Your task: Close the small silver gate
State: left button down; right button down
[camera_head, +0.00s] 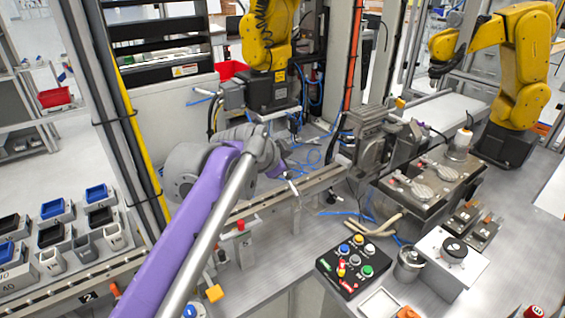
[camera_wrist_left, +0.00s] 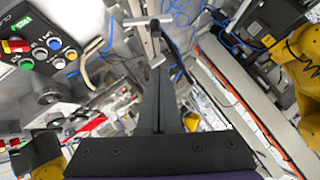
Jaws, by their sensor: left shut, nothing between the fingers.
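A small silver bar piece, which may be the gate, stands at the edge of the conveyor rail in the head view (camera_head: 293,187). In the left wrist view a silver T-shaped bar (camera_wrist_left: 152,22) shows just beyond my left fingertips; I cannot tell whether they touch it. My left gripper (camera_wrist_left: 159,75) is shut and empty, its dark fingers together. In the head view my purple left arm reaches over the rail, and its wrist hides most of the gripper. I cannot tell how far the gate stands open. My right gripper is not in view.
A black button box (camera_head: 352,262) stands on the bench at front centre. A grey machine block (camera_head: 372,145) stands right of the rail. A yellow robot arm (camera_head: 270,35) stands behind it. Blue cables (camera_head: 310,157) lie on the deck. Bins (camera_head: 97,193) stand at left.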

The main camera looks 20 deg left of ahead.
pick_arm(q)
jog(key=w+a+f, duration=0.1)
jog(key=w+f, duration=0.3)
jog(key=f, duration=0.1)
jog(key=shift+w+f, duration=0.15)
jog(key=shift+f, duration=0.25)
